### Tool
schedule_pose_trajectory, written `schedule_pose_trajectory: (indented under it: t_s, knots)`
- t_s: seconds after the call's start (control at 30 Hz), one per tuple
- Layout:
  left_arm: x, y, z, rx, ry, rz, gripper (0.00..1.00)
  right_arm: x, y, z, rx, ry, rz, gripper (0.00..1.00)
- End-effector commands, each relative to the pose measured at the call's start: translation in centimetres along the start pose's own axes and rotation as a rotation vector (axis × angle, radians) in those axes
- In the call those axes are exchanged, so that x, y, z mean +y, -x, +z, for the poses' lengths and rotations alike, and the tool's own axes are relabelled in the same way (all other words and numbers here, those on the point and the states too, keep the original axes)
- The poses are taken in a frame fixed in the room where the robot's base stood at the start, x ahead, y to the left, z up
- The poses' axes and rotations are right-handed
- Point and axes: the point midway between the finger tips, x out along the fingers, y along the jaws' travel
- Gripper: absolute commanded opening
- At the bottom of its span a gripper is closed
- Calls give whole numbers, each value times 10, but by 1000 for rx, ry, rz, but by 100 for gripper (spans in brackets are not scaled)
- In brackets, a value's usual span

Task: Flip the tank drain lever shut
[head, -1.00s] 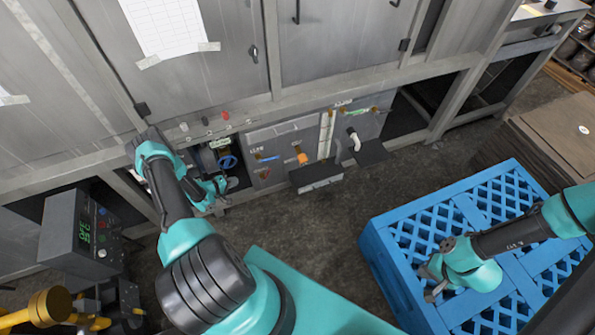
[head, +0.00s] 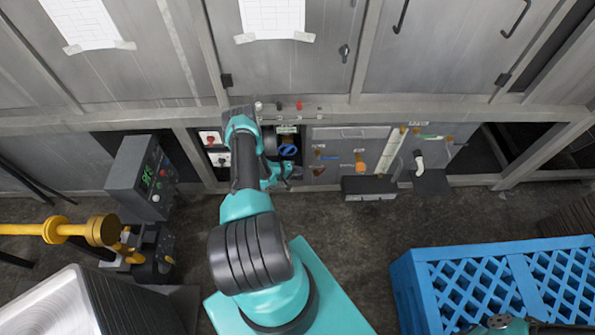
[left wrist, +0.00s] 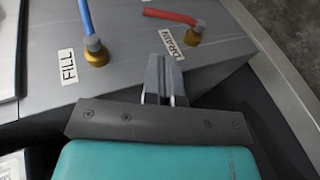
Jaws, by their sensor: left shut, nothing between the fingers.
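In the left wrist view the red drain lever (left wrist: 170,16) sits on a brass fitting (left wrist: 193,38) on a grey tank top (left wrist: 125,70), next to a DRAIN label (left wrist: 172,40). Its handle points left across the picture. My left gripper (left wrist: 164,62) is shut and empty, its tips in front of the label and apart from the lever in the picture. In the head view my left gripper (head: 284,183) is small and low by the machine front; I cannot make out the drain lever there. My right gripper is not clearly seen; only part of that arm shows at the bottom edge.
A blue lever (left wrist: 86,18) with a FILL label (left wrist: 68,66) stands left of the drain lever.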

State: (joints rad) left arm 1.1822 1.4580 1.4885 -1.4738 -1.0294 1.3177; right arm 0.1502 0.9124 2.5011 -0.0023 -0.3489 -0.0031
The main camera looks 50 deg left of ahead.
Motion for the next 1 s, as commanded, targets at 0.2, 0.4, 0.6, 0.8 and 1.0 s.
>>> schedule_pose_trajectory:
  t_s: [0.2, 0.4, 0.6, 0.8, 1.0]
  knots:
    - [0, -39, 0, -1, -2, 1, 0, 0, 0, 0, 0, 0, 0, 0]
    - [0, -73, 1, -2, -2, 2, 0, 0, 0, 0, 0, 0, 0, 0]
    - [0, -99, 0, 0, -1, 0, 0, 0, 0, 0, 0, 0, 0, 0]
    - [0, -109, 0, 0, 0, 0, 0, 0, 0, 0, 0, 0, 0, 0]
    - [0, -109, 0, 1, 0, 0, 0, 0, 0, 0, 0, 0, 0, 0]
